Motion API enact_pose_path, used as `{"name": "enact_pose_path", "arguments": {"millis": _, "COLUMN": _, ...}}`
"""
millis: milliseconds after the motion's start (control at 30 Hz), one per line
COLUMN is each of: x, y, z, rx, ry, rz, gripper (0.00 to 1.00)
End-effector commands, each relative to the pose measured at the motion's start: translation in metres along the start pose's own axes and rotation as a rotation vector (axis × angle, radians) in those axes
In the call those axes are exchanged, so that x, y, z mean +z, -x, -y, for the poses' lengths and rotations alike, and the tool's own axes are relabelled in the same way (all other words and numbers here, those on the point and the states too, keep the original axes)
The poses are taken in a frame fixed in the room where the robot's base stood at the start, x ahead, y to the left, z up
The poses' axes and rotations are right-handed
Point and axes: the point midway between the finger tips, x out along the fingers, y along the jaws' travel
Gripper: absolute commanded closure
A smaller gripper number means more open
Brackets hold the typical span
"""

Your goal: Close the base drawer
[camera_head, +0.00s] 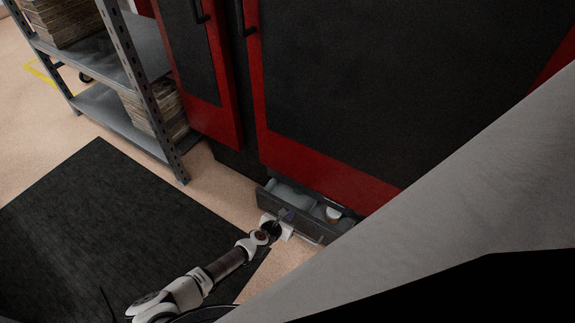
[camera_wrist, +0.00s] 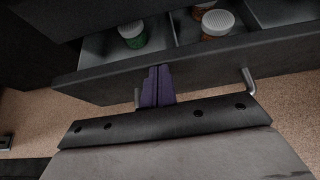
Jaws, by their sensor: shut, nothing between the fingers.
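The base drawer (camera_head: 303,222) is pulled open at the foot of the red and black cabinet (camera_head: 330,110). Its dark front panel (camera_wrist: 215,62) spans the wrist view, with a grey bar handle (camera_wrist: 249,82) low on it. My gripper (camera_head: 286,215) is at the drawer's front; in the wrist view its purple fingers (camera_wrist: 156,84) are together and empty. They lie over the front panel, left of the handle's right end. Whether they touch the panel I cannot tell. Inside the drawer are a green jar with a white lid (camera_wrist: 132,34) and an orange jar with a white lid (camera_wrist: 217,24).
A grey metal shelf unit (camera_head: 120,60) with stacked brown boards stands left of the cabinet. A black mat (camera_head: 110,225) lies on the tan floor in front. A large grey surface blocks the lower right of the head view.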

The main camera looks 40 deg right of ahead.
Motion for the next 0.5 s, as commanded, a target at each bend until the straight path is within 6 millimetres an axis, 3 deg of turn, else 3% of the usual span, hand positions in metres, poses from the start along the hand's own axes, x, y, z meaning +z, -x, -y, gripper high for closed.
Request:
{"name": "enact_pose_path", "arguments": {"millis": 300, "x": 0.018, "y": -0.032, "z": 0.000, "rx": 0.000, "ry": -0.003, "rz": 0.000, "gripper": 1.00}}
{"name": "enact_pose_path", "arguments": {"millis": 500, "x": 0.021, "y": -0.036, "z": 0.000, "rx": 0.001, "ry": 0.000, "rz": 0.000, "gripper": 1.00}}
